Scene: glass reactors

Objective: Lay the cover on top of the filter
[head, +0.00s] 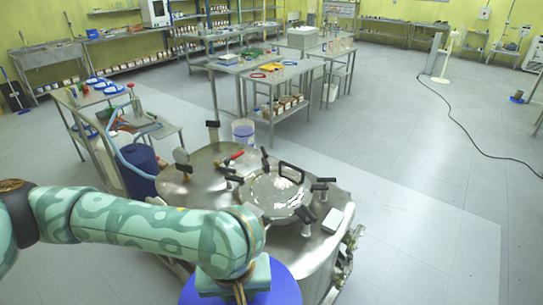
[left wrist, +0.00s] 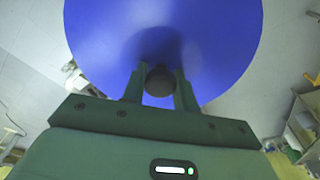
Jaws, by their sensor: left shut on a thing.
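The cover is a wide blue disc (head: 284,290) with a dark knob (left wrist: 158,80), and it fills much of the left wrist view (left wrist: 100,35). My left gripper (left wrist: 158,88) is shut on the knob. In the head view my left arm reaches in from the left, and the cover hangs at the bottom edge, partly hidden by my wrist. Beyond it stands a steel vessel (head: 335,258) with a round shiny lid (head: 265,188) and black handles. I cannot tell for sure which part is the filter. My right gripper is not in view.
A blue drum (head: 139,172) stands left of the vessel. A clear bucket (head: 243,133) stands behind it. A steel table (head: 160,131) with bottles and tools is at the left, and another (head: 284,83) at the back.

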